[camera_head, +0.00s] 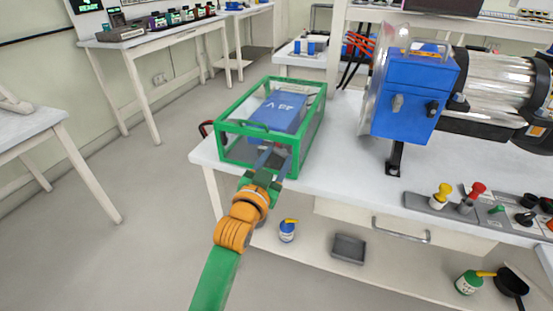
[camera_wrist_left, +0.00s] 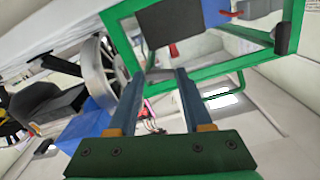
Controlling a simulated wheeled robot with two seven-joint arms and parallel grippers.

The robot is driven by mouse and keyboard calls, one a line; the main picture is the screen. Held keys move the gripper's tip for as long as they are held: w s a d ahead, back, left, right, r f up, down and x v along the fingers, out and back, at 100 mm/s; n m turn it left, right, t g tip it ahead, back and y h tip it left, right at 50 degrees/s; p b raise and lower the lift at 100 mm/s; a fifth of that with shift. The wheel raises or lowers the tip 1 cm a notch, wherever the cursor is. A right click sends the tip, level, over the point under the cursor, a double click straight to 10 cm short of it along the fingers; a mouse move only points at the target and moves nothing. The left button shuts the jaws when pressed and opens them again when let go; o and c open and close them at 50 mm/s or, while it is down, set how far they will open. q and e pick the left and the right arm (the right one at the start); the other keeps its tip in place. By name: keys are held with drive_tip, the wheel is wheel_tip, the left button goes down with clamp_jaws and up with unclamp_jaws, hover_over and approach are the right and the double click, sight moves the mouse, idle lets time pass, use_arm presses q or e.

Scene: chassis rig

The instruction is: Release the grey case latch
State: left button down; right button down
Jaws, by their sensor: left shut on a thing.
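A green-framed case (camera_head: 318,109) with clear sides stands on the near left corner of the white bench. A blue box (camera_head: 277,111) with pale lettering sits inside it. My left gripper (camera_head: 275,152) is at the near side of the case, at its lower front. In the left wrist view the fingertips (camera_wrist_left: 156,73) are spaced apart at the green frame (camera_wrist_left: 205,67). They are shut on a small greyish part, which I take to be the latch; it is mostly hidden by the fingers. My right gripper is in neither view.
A blue housing (camera_head: 414,92) with a large metal cylinder stands on the bench to the right. Colored knobs (camera_head: 465,203) line the bench front. A lower shelf holds a grey tray (camera_head: 348,249) and small bottles. The floor at left is clear.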

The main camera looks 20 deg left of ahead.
use_arm(q)
drive_tip(key=shift+r+n+p, duration=0.3)
drive_tip(key=shift+n+p, duration=0.6)
drive_tip(key=shift+p, duration=0.15)
drive_tip(key=shift+f+n+p, duration=0.2)
drive_tip(key=shift+n+p, duration=0.1)
drive_tip(key=shift+n, duration=0.3)
drive_tip(key=shift+f, duration=0.15)
drive_tip(key=shift+c, duration=1.6)
unclamp_jaws()
drive_tip(key=s, duration=0.7)
drive_tip(key=shift+a, duration=0.1)
